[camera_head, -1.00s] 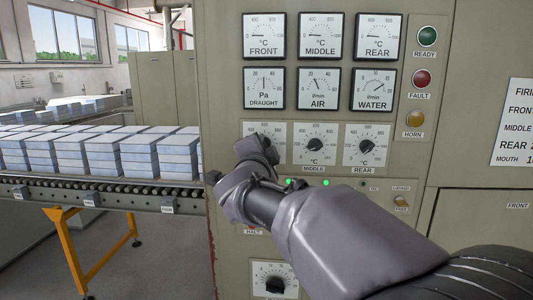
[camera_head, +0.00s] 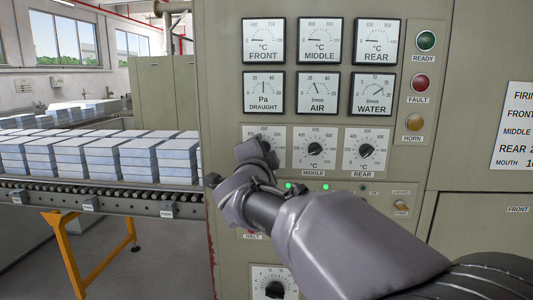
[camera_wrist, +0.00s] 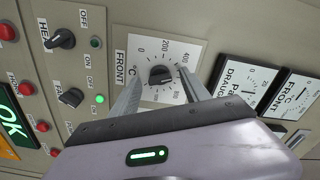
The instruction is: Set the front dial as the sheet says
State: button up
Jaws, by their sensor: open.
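The front dial (camera_wrist: 160,76) is a dark round knob on a white plate labelled FRONT, with a °C scale, in the wrist view. My gripper (camera_wrist: 158,82) is open, with one finger on each side of the knob. I cannot tell whether the fingers touch it or exactly where its pointer stands. In the head view my gripper (camera_head: 257,150) covers the front knob, and only part of its plate (camera_head: 281,139) shows. The sheet (camera_head: 512,127) is at the right edge, cut off, so its FRONT value is out of view.
The middle dial (camera_head: 315,149) and rear dial (camera_head: 366,150) are right of the front one. Gauges (camera_head: 319,41) sit above. A HEAT switch (camera_wrist: 62,39) and a FAN switch (camera_wrist: 71,97) are near my gripper. A roller conveyor (camera_head: 100,196) stands left.

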jog(key=shift+s, duration=0.1)
jog(key=s+p, duration=0.1)
jog(key=s, duration=1.6)
jog(key=shift+s+a+p, duration=0.15)
jog(key=shift+a+p, duration=0.15)
jog(key=s+d+f+n+g+y, duration=0.1)
jog(key=s+d+f+n+g, duration=0.3)
jog(key=s+f, duration=0.7)
jog(key=s+d+f+n+g+y, duration=0.1)
jog(key=s+d+f+n+g, duration=0.4)
jog(key=s+d+f+g, duration=0.3)
jog(key=s+d+f+b, duration=0.1)
jog(key=s+d+f, duration=0.3)
jog(key=shift+f+y, duration=0.2)
jog(key=shift+y, duration=0.1)
